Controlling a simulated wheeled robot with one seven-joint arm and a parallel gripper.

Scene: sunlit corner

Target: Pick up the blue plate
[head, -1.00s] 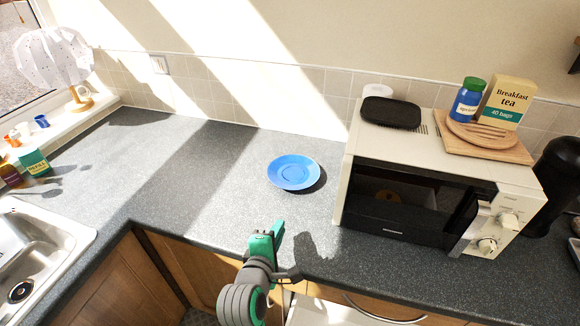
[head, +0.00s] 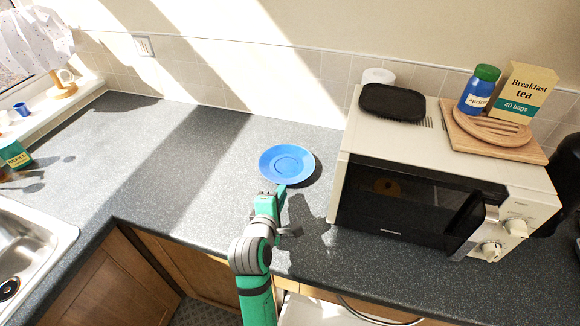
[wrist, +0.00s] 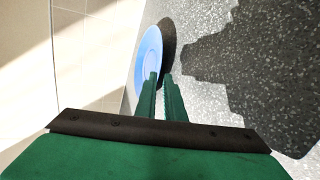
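The blue plate (head: 287,163) lies flat on the grey countertop, left of the microwave. My gripper (head: 281,190) is low over the counter at the plate's near edge in the head view. In the wrist view the two green fingers (wrist: 160,77) stand a little apart, with a narrow gap between them. The plate (wrist: 148,55) shows just beyond the fingertips, its rim in line with the gap. The left finger covers a small part of the plate. I cannot tell whether the fingertips touch it.
A cream microwave (head: 445,150) stands to the right, carrying a black tray (head: 392,102), a wooden board (head: 530,151), a blue jar (head: 478,92) and a tea box (head: 523,92). A sink (head: 35,240) is at left. The counter (head: 185,150) left of the plate is clear.

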